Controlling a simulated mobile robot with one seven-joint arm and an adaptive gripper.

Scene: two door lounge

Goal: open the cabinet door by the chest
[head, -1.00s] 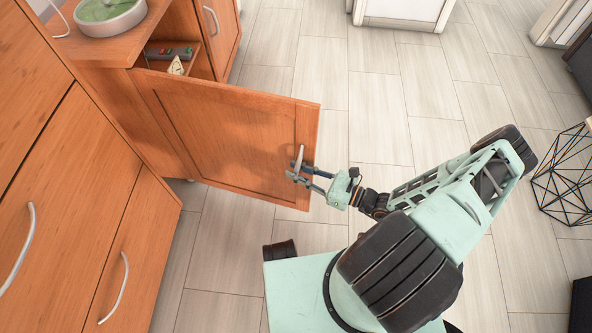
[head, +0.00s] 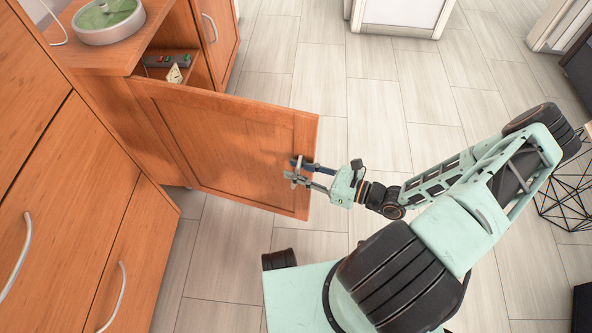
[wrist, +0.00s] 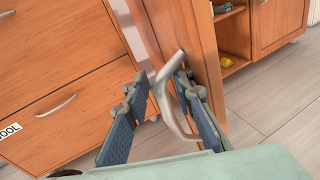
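The wooden cabinet door (head: 225,142) stands swung well out from its cabinet, showing its panelled front in the head view. Its curved metal handle (wrist: 164,92) is near the free edge. My gripper (head: 298,172) is at this handle, one finger on each side of it. In the wrist view my gripper (wrist: 157,84) has a clear gap between its fingers, wider than the handle bar. The right finger lies close to the door edge; I cannot tell whether it touches. The chest (head: 75,200) with curved drawer handles stands at left, beside the cabinet.
A round green-topped dish (head: 108,20) sits on the cabinet top. A black wire stand (head: 565,185) is at right. Pale floor between is clear.

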